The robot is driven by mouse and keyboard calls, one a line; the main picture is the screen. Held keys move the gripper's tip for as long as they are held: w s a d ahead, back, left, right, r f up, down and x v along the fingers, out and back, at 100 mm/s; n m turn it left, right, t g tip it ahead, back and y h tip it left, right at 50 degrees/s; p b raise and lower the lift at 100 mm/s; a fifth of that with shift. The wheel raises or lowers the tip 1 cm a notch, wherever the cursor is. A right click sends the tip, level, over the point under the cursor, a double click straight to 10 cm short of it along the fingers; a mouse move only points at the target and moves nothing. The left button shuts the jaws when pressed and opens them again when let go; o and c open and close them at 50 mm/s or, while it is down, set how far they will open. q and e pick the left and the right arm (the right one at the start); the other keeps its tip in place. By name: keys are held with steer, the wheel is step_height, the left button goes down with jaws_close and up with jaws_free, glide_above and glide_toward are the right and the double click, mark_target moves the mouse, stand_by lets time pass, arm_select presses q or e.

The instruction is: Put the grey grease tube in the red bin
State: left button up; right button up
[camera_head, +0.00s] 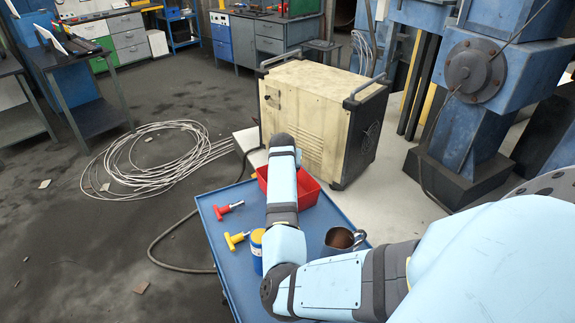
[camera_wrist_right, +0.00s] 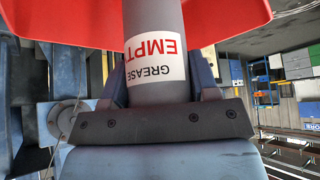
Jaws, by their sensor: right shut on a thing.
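The grey grease tube (camera_wrist_right: 155,95) has a white label reading "GREASE EMPTY". In the right wrist view my right gripper (camera_wrist_right: 160,78) is shut on it, with a finger on each side. The red bin (camera_wrist_right: 60,22) fills the top of that view, and the tube's far end overlaps it; I cannot tell how deep the tube is in it. In the head view the bin (camera_head: 308,191) stands at the back of the blue table, partly hidden by my right arm. The arm also hides the right gripper and the tube there. My left gripper is not in view.
The blue table (camera_head: 216,234) also holds a red-handled tool (camera_head: 228,211), a yellow-handled tool (camera_head: 236,240), a blue and yellow can (camera_head: 257,245) and a metal mug (camera_head: 340,241). A cream machine cabinet (camera_head: 315,110) stands behind. Cable coils (camera_head: 150,160) lie on the floor at left.

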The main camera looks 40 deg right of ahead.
steer(key=shift+f, duration=0.1)
steer(key=o, duration=1.1)
steer(key=v, duration=1.2)
steer(key=shift+r, duration=0.2)
steer(key=shift+f, duration=0.1)
